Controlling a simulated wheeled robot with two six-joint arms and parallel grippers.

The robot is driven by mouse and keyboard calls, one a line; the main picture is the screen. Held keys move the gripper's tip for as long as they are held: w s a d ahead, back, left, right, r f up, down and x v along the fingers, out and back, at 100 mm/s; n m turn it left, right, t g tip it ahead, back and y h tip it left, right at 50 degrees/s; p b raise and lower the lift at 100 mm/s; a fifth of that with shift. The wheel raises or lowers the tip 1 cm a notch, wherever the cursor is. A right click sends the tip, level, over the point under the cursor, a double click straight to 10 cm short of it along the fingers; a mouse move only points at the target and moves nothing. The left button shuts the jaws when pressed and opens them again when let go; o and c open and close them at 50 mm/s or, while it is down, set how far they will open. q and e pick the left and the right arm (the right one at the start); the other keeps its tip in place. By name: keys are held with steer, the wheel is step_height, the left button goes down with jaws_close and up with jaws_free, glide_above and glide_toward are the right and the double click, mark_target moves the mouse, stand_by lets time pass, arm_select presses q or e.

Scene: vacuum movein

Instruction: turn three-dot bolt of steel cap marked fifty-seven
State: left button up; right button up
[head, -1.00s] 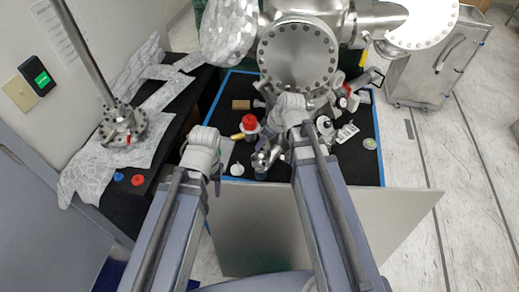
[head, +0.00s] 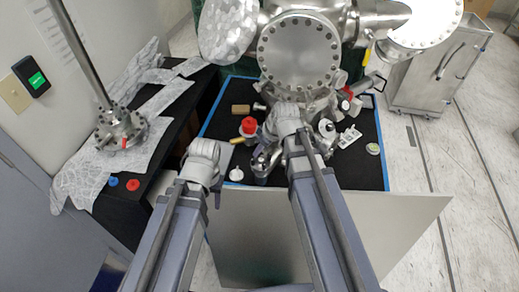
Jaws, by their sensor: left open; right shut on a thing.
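A large round steel cap (head: 298,50) with a ring of bolts faces me at the top centre of the head view. Other steel flanges sit around it. I cannot read a fifty-seven or any dots on a bolt from here. My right gripper (head: 266,157) is low in front of the steel body, over the black mat. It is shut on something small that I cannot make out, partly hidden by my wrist. My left gripper (head: 216,194) is open, left of the right one, near the mat's left front edge, and its fingers are mostly hidden.
The black mat (head: 366,170) holds a red-topped container (head: 249,126), a brown block (head: 240,109), a white cone-shaped piece (head: 236,175) and small parts. A grey panel (head: 395,220) stands along its front. A side bench holds a flanged steel rod (head: 122,130) and red and blue caps (head: 133,185).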

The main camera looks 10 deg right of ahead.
jaws_close()
steer(key=m, duration=0.2)
steer(key=m+h, duration=0.1)
steer(key=m, duration=0.1)
steer(key=shift+s+a+t+h, duration=0.1)
steer(key=shift+a+t+h, duration=0.05)
steer(key=shift+t+h, duration=0.2)
steer(key=shift+m+h, duration=0.75)
steer(key=shift+m, duration=1.65)
steer(key=o, duration=0.6)
jaws_free()
steer(key=shift+t, duration=0.25)
